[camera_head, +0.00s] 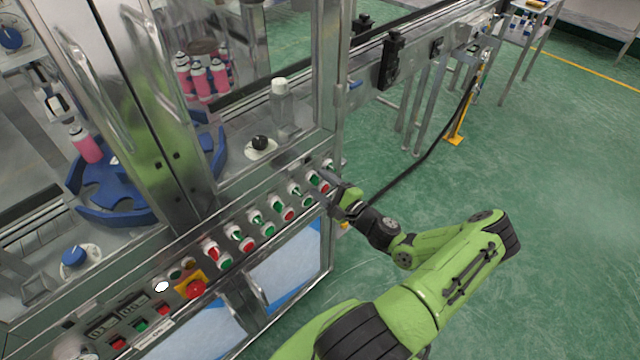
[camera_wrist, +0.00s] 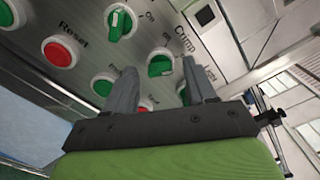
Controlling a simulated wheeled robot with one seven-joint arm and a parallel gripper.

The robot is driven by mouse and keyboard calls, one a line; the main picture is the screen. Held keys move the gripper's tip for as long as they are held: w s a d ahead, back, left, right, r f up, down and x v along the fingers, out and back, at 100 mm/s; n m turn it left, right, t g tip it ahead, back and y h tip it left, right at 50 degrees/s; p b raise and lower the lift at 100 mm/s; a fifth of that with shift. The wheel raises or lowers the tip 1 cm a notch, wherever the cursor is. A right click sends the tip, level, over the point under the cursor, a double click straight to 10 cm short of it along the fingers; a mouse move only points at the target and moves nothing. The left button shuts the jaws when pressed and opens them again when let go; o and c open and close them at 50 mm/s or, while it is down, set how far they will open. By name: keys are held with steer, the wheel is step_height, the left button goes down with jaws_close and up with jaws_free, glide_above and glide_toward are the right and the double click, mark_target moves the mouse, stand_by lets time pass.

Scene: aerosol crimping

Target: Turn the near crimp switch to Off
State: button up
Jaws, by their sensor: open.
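In the wrist view, a green rotary switch (camera_wrist: 160,65) sits on the metal panel beside the printed word Crimp, with On/Off lettering near it. My gripper (camera_wrist: 159,72) is open, its two grey fingers pointing at the panel on either side of this switch in the picture. Whether they touch it cannot be told. Another green switch (camera_wrist: 120,24) with a white pointer line is at the upper left, beside an On label. In the head view, my gripper (camera_head: 334,186) is at the right end of the control panel (camera_head: 205,232), and hides part of its controls.
In the head view, a red emergency stop (camera_head: 195,288) is further left. A metal post (camera_head: 340,110) stands behind my gripper. Open green floor (camera_head: 540,150) lies to the right.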

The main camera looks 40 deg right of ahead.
steer(key=shift+w, duration=0.55)
jaws_close()
steer(key=shift+n, duration=0.3)
steer(key=n+b, duration=0.2)
steer(key=n, duration=0.3)
steer(key=shift+f+n+b, duration=0.15)
steer(key=shift+n+b, duration=0.15)
steer(key=n+b, duration=0.3)
steer(key=n, duration=0.2)
steer(key=shift+n, duration=0.3)
